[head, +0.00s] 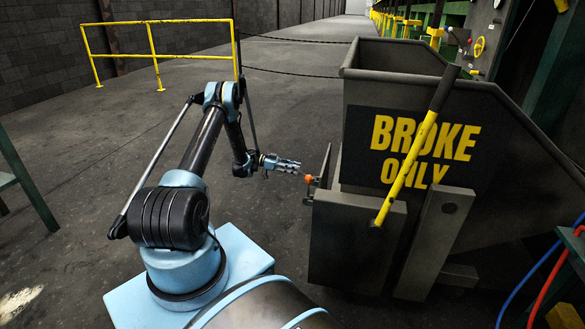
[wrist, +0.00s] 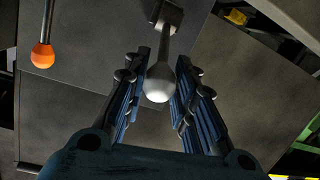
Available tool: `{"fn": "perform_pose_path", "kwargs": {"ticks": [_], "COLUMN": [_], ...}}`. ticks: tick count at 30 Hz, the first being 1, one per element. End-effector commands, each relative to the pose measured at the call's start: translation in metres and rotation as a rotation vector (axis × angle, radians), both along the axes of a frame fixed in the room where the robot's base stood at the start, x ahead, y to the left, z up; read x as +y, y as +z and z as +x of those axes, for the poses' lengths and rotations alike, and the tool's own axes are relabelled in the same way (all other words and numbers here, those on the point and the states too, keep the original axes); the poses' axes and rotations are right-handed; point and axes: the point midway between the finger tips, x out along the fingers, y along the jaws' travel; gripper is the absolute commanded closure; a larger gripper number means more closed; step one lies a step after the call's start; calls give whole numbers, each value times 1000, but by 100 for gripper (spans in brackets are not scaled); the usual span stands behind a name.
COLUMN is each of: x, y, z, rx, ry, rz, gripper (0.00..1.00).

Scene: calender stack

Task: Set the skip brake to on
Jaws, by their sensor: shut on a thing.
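The dark grey skip (head: 505,185) stands at the right in the head view, with a "BROKE ONLY" sign on its side. My gripper (head: 299,166) is at the skip's left end. In the wrist view its two fingers (wrist: 163,68) are shut on a grey lever (wrist: 160,84) with a pale rounded end, one finger on each side. A second lever with an orange knob (wrist: 42,55) is at the upper left of the wrist view, apart from the fingers. The orange knob also shows just below my gripper in the head view (head: 308,179). No brake marking is readable.
A yellow bar (head: 411,165) slants across the skip's front. A yellow railing (head: 150,40) stands at the back left, with dark chains across the floor behind. Blue and red hoses (head: 545,285) lie at the lower right. The floor left of the skip is clear.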

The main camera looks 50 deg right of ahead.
Motion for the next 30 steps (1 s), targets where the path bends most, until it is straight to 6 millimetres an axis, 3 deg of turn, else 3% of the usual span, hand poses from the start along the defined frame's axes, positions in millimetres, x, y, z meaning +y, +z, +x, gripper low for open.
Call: {"fn": "perform_pose_path", "kwargs": {"ticks": [17, 18, 21, 30], "x": [-1, -1, 0, 1], "y": [-5, -5, -5, -4], "z": [6, 6, 6, 4], "rx": [21, 21, 20, 22], "ry": [12, 13, 11, 7], "rz": [-13, -13, -12, -12], "gripper": [100, 73, 54, 54]}}
